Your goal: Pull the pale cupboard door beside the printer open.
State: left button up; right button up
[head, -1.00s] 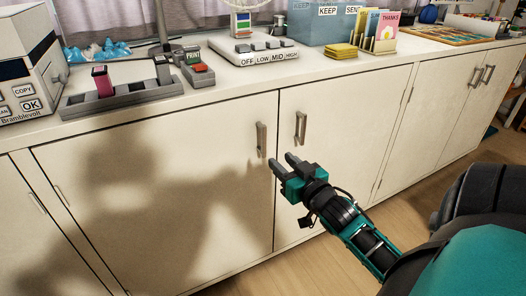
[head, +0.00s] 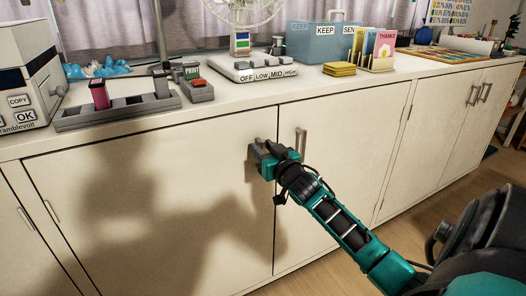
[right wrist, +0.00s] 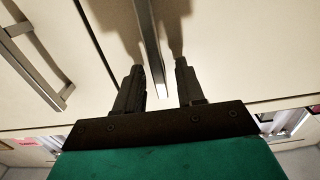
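The pale cupboard door (head: 150,200) beside the printer (head: 22,88) is shut, flush with its neighbours. My right gripper (head: 261,152) is in front of its upper right edge and hides its handle in the head view. In the right wrist view, the metal bar handle (right wrist: 148,35) runs between the two fingers of the right gripper (right wrist: 158,75). The fingers are open, one on each side of the bar, with a visible gap to it on both sides. My left gripper is not in view.
The adjoining door's handle (head: 300,142) is close to the right of my gripper; it also shows in the right wrist view (right wrist: 35,68). The countertop above carries a grey tray (head: 118,112), a switch panel (head: 258,70) and a blue box (head: 325,42). The wooden floor (head: 330,275) below is clear.

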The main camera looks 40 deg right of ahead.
jog(key=shift+w+d, duration=0.1)
jog(key=shift+w, duration=0.2)
jog(key=shift+c, duration=0.3)
grip_shut()
